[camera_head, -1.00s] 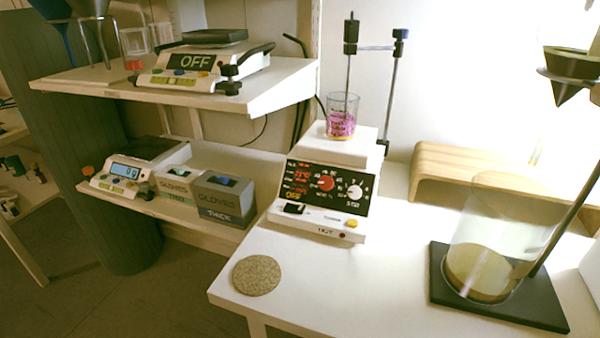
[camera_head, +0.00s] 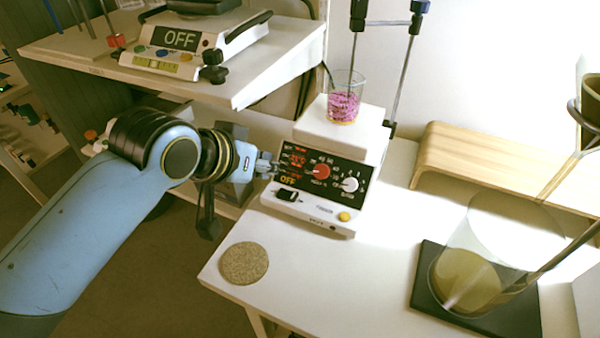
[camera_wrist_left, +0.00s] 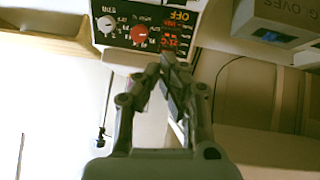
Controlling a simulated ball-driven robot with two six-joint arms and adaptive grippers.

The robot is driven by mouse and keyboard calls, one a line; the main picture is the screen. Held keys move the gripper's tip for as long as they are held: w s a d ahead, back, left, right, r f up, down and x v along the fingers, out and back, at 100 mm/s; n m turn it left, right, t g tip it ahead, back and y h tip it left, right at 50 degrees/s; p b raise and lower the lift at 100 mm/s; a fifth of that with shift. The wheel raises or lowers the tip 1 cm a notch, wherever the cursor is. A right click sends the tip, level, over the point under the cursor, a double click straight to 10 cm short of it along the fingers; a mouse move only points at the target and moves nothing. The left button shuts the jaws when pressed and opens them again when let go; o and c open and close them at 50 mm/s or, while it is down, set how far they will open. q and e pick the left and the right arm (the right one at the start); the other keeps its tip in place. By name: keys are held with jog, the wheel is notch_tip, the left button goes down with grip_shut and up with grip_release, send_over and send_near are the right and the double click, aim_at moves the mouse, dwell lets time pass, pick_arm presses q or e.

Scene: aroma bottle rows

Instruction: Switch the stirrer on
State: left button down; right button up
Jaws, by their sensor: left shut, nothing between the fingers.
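The stirrer (camera_head: 325,172) is a white hotplate unit on the table, with a black front panel, a red knob (camera_head: 320,171), a white knob (camera_head: 349,185) and a lit display that reads OFF. A black rocker switch (camera_head: 287,195) sits on its lower front ledge. A glass beaker (camera_head: 343,103) with pink contents stands on its plate. My left gripper (camera_head: 274,167) is shut and empty, at the left edge of the panel. In the left wrist view its fingertips (camera_wrist_left: 168,58) are close to the upside-down panel (camera_wrist_left: 150,30). The rocker switch does not show clearly there. My right gripper is out of view.
A round cork mat (camera_head: 244,263) lies at the table's front left. A wooden stand (camera_head: 480,165) and a glass vessel on a black base (camera_head: 425,290) are to the right.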

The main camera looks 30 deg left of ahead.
pick_arm(q)
send_over(292, 196)
jog(key=s, duration=0.1)
jog(key=f+b, duration=0.1)
jog(key=f, duration=0.5)
jog(key=shift+a, duration=0.2)
jog(key=f, duration=0.2)
jog(key=w+f, duration=0.1)
jog(key=shift+d+f, duration=0.25)
jog(key=shift+f, duration=0.1)
jog(key=shift+d+f, duration=0.1)
jog(key=shift+f, duration=0.5)
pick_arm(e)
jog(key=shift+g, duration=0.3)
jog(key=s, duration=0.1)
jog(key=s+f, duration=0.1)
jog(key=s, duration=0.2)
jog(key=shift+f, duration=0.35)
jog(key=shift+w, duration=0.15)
